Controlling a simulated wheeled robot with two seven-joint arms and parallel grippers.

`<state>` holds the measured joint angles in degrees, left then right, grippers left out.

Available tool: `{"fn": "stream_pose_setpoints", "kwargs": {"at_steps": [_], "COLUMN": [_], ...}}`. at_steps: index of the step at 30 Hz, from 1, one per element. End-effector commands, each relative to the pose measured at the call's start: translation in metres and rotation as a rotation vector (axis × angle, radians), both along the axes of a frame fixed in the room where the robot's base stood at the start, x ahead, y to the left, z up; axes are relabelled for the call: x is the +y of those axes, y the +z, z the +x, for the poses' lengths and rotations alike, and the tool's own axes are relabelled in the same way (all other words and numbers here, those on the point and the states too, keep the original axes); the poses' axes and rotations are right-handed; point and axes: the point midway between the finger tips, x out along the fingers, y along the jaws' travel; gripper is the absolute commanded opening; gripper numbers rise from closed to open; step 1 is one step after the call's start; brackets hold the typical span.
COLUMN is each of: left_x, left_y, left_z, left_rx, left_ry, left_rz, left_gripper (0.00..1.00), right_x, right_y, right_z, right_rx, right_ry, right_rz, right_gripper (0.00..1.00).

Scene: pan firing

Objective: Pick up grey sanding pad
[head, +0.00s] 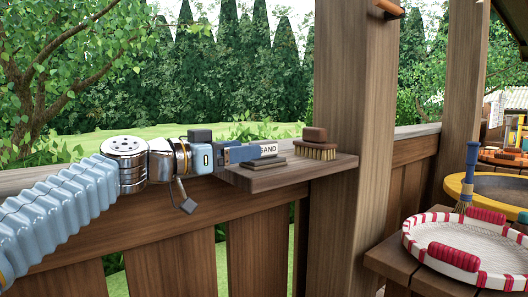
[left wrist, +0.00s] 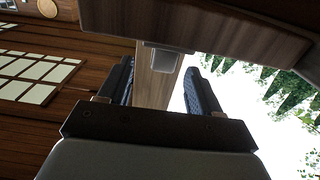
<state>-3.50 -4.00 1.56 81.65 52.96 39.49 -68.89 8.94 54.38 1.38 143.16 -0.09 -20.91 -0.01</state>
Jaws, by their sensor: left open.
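The grey sanding pad (head: 262,163) looks like a thin flat dark piece on the small wooden shelf (head: 290,174), beside the "SAND" label (head: 269,149). My left gripper (head: 252,153) reaches in from the left just above the shelf, its fingertips close to the pad and label. In the left wrist view, the fingers (left wrist: 160,88) are spread apart. A grey block with rounded corners (left wrist: 163,58) shows beyond and between the fingertips; I cannot tell for certain whether it is the pad. Nothing is visibly gripped. My right gripper is in neither view.
A brown-backed brush (head: 317,149) stands on the shelf, right of the pad. A thick wooden post (head: 351,190) rises at the shelf's right end. The fence rail (head: 150,222) runs under my left arm. A red-and-white round tray (head: 425,262) sits on a table at right.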

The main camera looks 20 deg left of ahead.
Motion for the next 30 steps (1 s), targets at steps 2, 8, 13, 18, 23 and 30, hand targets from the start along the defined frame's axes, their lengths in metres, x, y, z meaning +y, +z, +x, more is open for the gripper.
{"fn": "stream_pose_setpoints", "kwargs": {"at_steps": [2,8,13,18,23,30], "left_x": [-0.007,-0.016,-0.030,-0.038,-0.037,-0.037], "left_y": [0.002,0.002,0.001,-0.001,-0.002,-0.002], "left_z": [0.008,0.024,0.048,0.058,0.058,0.058], "left_rx": [0.001,0.004,0.003,0.000,0.000,0.001], "left_ry": [-0.002,-0.001,-0.001,0.000,0.001,0.001], "left_rz": [-0.001,0.000,0.000,0.000,0.000,0.000], "left_gripper": [0.64,0.64,0.64,0.64,0.64,0.30], "right_x": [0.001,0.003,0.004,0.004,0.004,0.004], "right_y": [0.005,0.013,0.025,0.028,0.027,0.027], "right_z": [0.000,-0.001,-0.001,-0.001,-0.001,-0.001], "right_rx": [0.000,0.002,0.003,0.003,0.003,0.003], "right_ry": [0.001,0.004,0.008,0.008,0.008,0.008], "right_rz": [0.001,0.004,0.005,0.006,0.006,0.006], "right_gripper": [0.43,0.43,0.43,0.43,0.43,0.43]}}
